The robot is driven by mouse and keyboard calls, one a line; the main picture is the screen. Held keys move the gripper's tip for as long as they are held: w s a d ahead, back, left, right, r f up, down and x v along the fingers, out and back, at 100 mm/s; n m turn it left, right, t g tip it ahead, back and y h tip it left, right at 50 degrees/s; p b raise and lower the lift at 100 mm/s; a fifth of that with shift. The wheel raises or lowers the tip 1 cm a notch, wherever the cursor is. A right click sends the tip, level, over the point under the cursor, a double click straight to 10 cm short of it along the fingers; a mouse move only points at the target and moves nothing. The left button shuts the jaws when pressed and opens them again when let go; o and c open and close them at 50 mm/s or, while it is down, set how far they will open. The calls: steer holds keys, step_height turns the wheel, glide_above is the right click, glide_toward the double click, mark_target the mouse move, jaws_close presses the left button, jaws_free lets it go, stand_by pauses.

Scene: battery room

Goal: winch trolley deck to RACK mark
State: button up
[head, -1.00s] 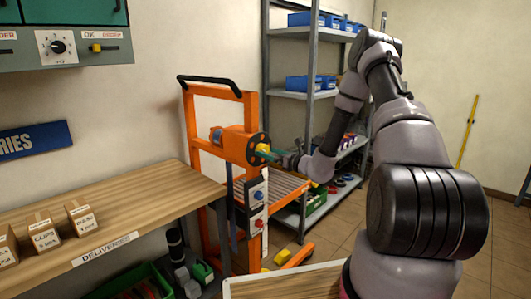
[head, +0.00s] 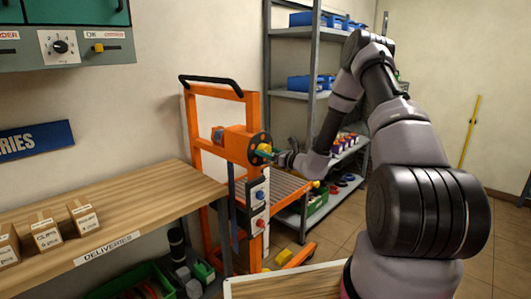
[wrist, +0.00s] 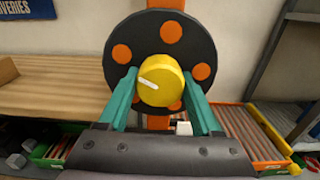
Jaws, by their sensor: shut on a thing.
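The orange winch trolley (head: 193,130) stands between the bench and the shelving. Its winch has a dark disc (wrist: 122,75) with orange spots and a yellow knob (wrist: 160,82) at the centre. A white line on the knob points to the upper left. My gripper (wrist: 158,92) has a teal finger on each side of the knob and is shut on it; it also shows at the winch in the head view (head: 272,153). The trolley's roller deck (head: 285,184) sits low behind the mast. A pale strip (head: 250,212) runs down the mast; a RACK mark cannot be read.
The wooden deliveries bench (head: 150,205) with small cartons (head: 46,233) is at the left. Grey shelving (head: 290,93) with blue bins stands behind the trolley. Green crates (head: 160,270) lie under the bench. Tiled floor is open at the right.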

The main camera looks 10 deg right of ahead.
steer(key=n, duration=0.4)
steer(key=o, duration=1.4)
steer(key=shift+d, duration=0.1)
steer(key=v, duration=1)
steer(key=shift+s+d, duration=0.2)
steer(key=shift+s, duration=0.15)
